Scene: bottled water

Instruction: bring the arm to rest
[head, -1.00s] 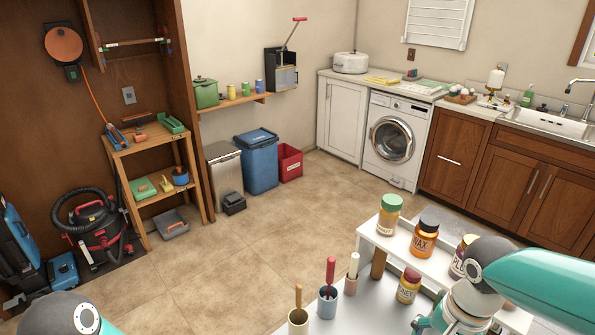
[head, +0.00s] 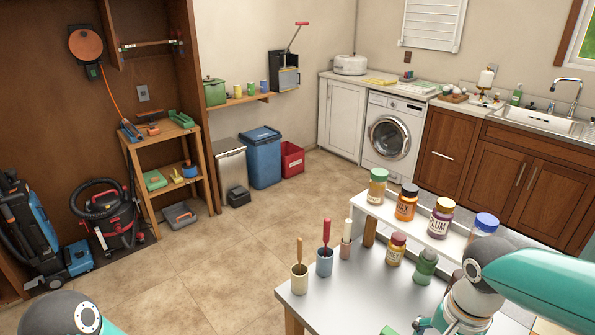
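My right arm (head: 480,275) comes in from the right, its elbow bent over the right side of the white table (head: 345,291). Its lower links drop to the bottom edge of the picture, and its gripper is out of view. The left gripper is out of view. I see nothing held.
Jars, including an orange one (head: 406,202), stand on the table's white riser (head: 400,229). Below are a small jar (head: 395,249), a green bottle (head: 425,266) and cups (head: 300,279). A vacuum (head: 108,218) stands far left. Open tiled floor (head: 215,260) lies between.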

